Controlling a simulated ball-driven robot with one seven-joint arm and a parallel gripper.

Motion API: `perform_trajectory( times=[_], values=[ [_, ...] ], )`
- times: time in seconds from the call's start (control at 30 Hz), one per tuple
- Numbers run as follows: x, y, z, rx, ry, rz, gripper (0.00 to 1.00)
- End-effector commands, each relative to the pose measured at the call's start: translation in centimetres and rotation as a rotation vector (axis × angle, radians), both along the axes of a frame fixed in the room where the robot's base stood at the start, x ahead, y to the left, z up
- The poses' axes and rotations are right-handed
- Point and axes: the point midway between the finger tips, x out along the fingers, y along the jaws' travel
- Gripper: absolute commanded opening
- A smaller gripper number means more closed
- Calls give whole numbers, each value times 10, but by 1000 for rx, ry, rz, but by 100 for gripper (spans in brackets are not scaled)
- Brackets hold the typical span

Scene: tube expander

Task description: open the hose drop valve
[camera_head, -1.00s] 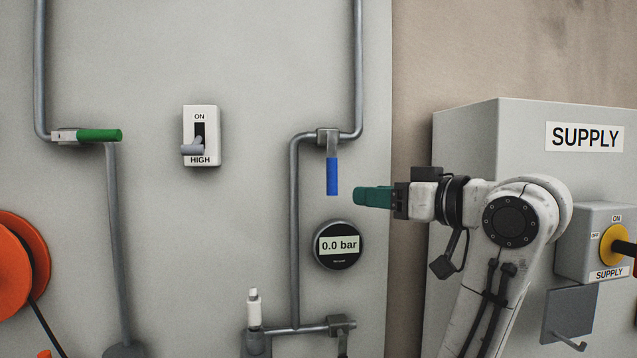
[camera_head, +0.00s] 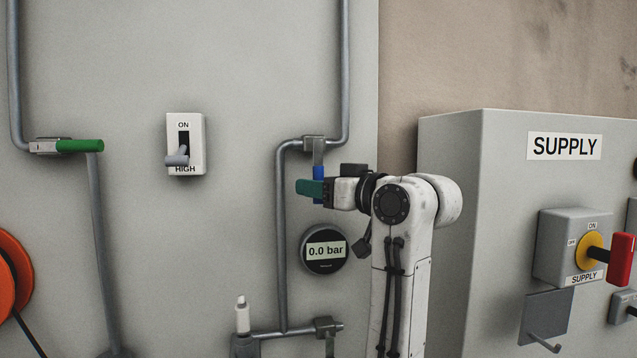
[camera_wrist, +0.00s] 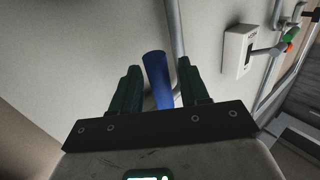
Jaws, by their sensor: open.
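A valve on the pipe at centre has a blue lever (camera_head: 319,172) hanging straight down, in line with the pipe stub above it. My gripper (camera_head: 302,188) is at the blue lever, its green fingers covering the lever's lower part in the head view. In the wrist view the blue lever (camera_wrist: 158,78) stands between the two open fingers of my gripper (camera_wrist: 158,90). I cannot tell whether either finger touches it. A second valve with a green lever (camera_head: 80,146) sits on the left pipe, its lever pointing right.
A round gauge (camera_head: 325,250) reading 0.0 bar is just below my gripper. A switch (camera_head: 186,144) marked HIGH is to the left. The grey supply box (camera_head: 450,200), with a yellow and red rotary switch (camera_head: 593,252), stands at right. An orange reel (camera_head: 12,280) is at lower left.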

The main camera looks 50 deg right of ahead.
Motion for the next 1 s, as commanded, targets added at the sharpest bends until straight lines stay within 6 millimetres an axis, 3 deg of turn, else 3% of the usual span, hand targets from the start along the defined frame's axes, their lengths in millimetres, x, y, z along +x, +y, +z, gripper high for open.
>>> perform_trajectory(
  times=[0.27,0.73,1.0],
  values=[
    [1,0,0,0,0,0,45],
    [1,0,0,0,0,1,0],
    [1,0,0,0,0,0,0]
  ],
)
